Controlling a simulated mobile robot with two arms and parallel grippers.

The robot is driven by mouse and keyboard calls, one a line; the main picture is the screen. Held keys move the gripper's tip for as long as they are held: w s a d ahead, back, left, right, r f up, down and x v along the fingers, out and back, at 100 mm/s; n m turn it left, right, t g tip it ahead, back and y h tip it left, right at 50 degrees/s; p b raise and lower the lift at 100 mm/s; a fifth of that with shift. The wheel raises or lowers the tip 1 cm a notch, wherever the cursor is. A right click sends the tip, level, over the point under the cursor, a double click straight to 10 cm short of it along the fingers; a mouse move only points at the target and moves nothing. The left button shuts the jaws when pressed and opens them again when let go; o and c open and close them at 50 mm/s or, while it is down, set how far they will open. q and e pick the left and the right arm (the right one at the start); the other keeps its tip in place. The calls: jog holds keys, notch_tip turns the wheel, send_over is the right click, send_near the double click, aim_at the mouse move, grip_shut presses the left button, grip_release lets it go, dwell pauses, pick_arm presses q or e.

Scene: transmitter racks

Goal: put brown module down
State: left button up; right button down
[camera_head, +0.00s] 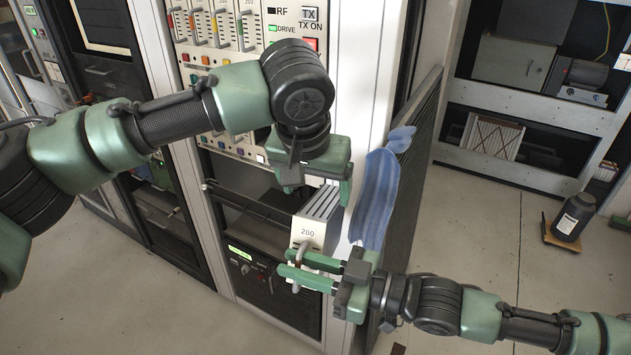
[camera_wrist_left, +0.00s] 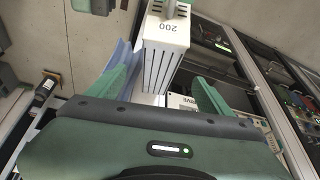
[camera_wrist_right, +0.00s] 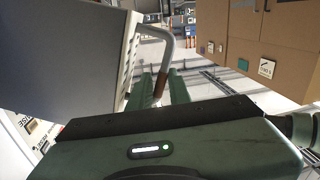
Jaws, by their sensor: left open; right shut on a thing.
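A pale grey module marked 200 (camera_head: 308,233), with slots along its top, is held in front of the rack. It has a bent metal handle (camera_wrist_right: 168,50) with a brown part, the only brown I see on it. My right gripper (camera_head: 284,264) is shut on this handle; the right wrist view shows the fingers around it (camera_wrist_right: 161,88). My left gripper (camera_head: 316,188) is open just above the module. In the left wrist view the module (camera_wrist_left: 165,48) shows beyond and between the open left fingers (camera_wrist_left: 163,88). I cannot tell whether they touch it.
The transmitter rack (camera_head: 176,170) stands behind my arms, with several colour-handled modules (camera_head: 222,25) in its upper row. A blue cloth (camera_head: 377,195) hangs at its side edge. Shelves (camera_head: 535,95) stand at the right.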

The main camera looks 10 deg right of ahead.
aim_at(320, 206)
pick_arm(q)
jog(key=x, duration=1)
jog(key=shift+w+d+f, duration=0.15)
jog(key=shift+w+f, duration=0.05)
jog(key=shift+f, duration=0.05)
pick_arm(e)
jog(key=shift+r, duration=0.2)
pick_arm(q)
jog(key=shift+c, duration=0.3)
grip_shut()
jog(key=shift+r, duration=0.2)
pick_arm(e)
jog(key=c, duration=1.4)
grip_release()
jog(key=shift+c, duration=0.2)
jog(key=shift+o, duration=1)
pick_arm(q)
jog(key=shift+f, duration=0.1)
pick_arm(e)
jog(key=shift+w+d, duration=0.1)
pick_arm(q)
jog(key=shift+s, duration=0.1)
